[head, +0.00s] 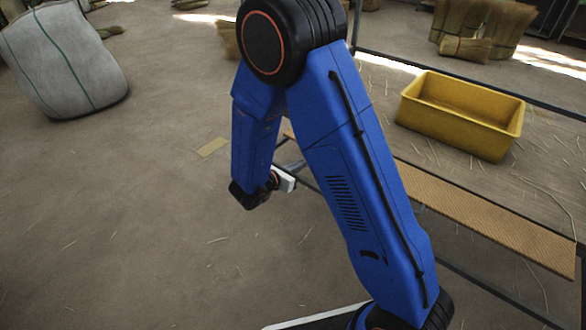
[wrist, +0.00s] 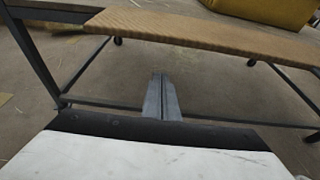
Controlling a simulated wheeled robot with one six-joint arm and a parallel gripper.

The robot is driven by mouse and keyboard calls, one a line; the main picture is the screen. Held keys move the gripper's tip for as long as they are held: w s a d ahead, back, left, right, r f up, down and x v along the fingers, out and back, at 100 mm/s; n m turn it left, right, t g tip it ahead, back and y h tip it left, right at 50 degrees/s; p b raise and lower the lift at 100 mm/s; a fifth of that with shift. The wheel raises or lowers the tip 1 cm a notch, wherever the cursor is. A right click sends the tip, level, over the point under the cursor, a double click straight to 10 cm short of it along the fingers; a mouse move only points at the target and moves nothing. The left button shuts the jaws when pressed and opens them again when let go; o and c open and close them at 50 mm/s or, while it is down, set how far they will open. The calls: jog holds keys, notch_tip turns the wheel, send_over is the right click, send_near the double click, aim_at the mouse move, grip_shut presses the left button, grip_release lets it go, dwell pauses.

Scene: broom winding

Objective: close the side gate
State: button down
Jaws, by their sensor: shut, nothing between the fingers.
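A tan ribbed panel (head: 490,218) runs along the near side of a dark metal frame; it may be the side gate, but I cannot tell for sure. In the wrist view the panel (wrist: 190,30) crosses the top. My gripper (wrist: 160,80) is shut and empty, its grey fingertips pointing toward the space below the panel. In the head view my gripper (head: 294,166) shows at the panel's left end, partly hidden by my blue arm. Whether it touches the panel cannot be told. No latch or hinge is clear.
A yellow bin (head: 455,130) is behind the panel. Dark frame rails (head: 480,290) run low at the right. A white sack (head: 65,60) stands at the far left, and straw bundles (head: 478,28) at the back. The floor at left is mostly clear, with loose straw.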

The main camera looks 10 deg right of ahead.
jog(key=shift+w+d+r, duration=0.4)
jog(key=shift+d+r, duration=0.15)
jog(key=shift+r, duration=0.25)
jog(key=shift+w+d+r, duration=0.4)
jog(key=shift+d+r, duration=0.1)
jog(key=shift+r, duration=0.25)
jog(key=shift+r, duration=0.1)
jog(key=shift+r+g+y, duration=0.35)
jog(key=shift+g+y, duration=0.05)
jog(key=shift+y, duration=0.1)
